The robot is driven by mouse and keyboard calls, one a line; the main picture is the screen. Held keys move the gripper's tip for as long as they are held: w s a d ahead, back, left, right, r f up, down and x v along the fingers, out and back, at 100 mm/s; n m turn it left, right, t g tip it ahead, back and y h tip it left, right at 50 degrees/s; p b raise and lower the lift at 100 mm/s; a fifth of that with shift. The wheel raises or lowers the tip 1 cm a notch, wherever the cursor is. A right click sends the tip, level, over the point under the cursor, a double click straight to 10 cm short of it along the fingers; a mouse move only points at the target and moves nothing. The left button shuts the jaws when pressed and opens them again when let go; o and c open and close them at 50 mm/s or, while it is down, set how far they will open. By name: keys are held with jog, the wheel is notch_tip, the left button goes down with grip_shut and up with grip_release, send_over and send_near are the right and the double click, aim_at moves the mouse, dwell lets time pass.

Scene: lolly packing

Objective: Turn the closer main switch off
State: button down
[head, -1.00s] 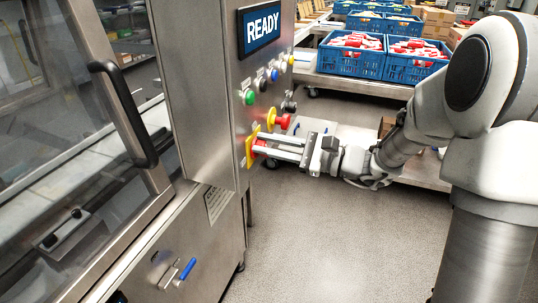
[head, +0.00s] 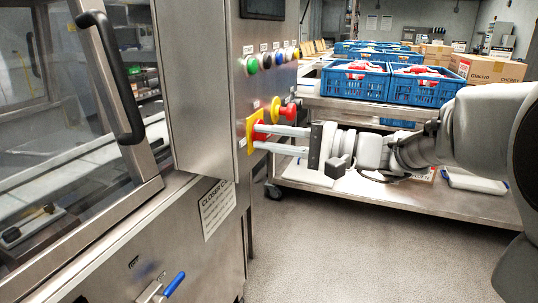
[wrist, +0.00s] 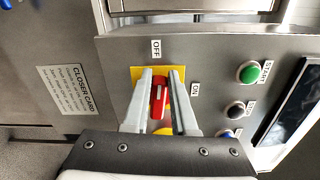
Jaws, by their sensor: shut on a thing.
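The closer main switch is a red handle (wrist: 158,97) on a yellow plate (wrist: 137,75), set low on the steel control panel. In the wrist view the handle points up towards the OFF label (wrist: 156,48); the ON label (wrist: 195,89) is to its right. My gripper (wrist: 161,74) is shut on the handle, one finger on each side.
A red and yellow emergency button (head: 286,111) sits just above my fingers. Green, black and blue buttons (head: 252,64) line the panel higher up. A steel trolley (head: 430,200) with blue crates (head: 355,84) behind stands to the right. The grey floor in front is clear.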

jog(key=shift+w+d+f+n+b, duration=0.25)
jog(key=shift+f+n+b, duration=0.2)
jog(key=shift+b, duration=0.35)
jog(key=shift+r+n, duration=0.25)
jog(key=shift+r, duration=0.05)
jog(key=c, duration=1)
grip_release()
jog(key=shift+o, duration=1.4)
jog(key=shift+w+f, duration=0.1)
jog(key=shift+w, duration=0.1)
jog(key=shift+s, duration=0.1)
jog(key=p+v, duration=0.3)
jog(key=v, duration=1.4)
jog(key=shift+d, duration=0.15)
jog(key=shift+s, duration=0.2)
